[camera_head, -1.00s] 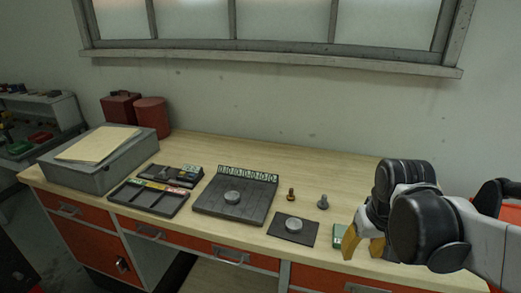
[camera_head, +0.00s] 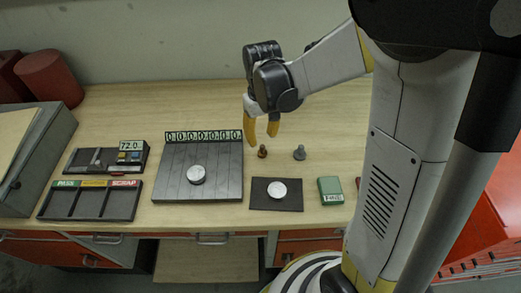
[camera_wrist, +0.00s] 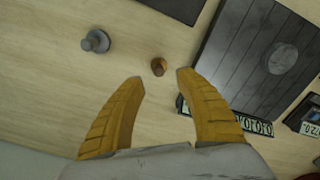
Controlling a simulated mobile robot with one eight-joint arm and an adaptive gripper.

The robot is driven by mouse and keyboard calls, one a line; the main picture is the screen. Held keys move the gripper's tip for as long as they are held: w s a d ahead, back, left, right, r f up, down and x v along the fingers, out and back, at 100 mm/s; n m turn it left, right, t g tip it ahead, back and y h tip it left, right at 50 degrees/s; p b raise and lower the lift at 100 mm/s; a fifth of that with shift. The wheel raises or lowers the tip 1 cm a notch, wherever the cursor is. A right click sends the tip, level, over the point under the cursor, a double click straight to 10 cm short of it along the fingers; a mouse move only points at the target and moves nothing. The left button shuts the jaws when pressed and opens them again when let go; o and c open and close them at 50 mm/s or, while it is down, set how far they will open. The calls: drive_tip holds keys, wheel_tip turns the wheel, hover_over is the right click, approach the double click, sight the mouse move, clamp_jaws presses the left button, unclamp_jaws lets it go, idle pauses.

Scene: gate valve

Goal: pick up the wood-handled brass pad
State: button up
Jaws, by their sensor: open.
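The wood-handled brass pad (camera_head: 262,152) stands on the wooden bench, a small brown and brass piece. In the wrist view it (camera_wrist: 158,67) shows from above, just beyond and between my fingertips. My gripper (camera_head: 262,136) has yellow fingers, open and empty, above the bench close to the pad. In the wrist view the fingers (camera_wrist: 161,77) are spread apart with nothing between them. I cannot tell the exact height of the fingertips over the pad.
A grey knobbed piece (camera_head: 299,153) stands right of the pad. A dark slatted board (camera_head: 199,178) with a number strip lies left. A black mat (camera_head: 277,203) with a silver disc and a green box (camera_head: 330,190) are nearer the front edge. Sorting trays (camera_head: 90,200) lie further left.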

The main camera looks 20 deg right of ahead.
sight(263, 146)
wheel_tip(263, 146, down, 5)
drive_tip(key=shift+d+f+b, duration=0.1)
drive_tip(key=shift+f+b, duration=0.1)
drive_tip(key=shift+b, duration=0.7)
drive_tip(key=shift+s, duration=0.1)
drive_tip(key=shift+c, duration=0.2)
drive_tip(key=shift+r, duration=0.1)
clamp_jaws()
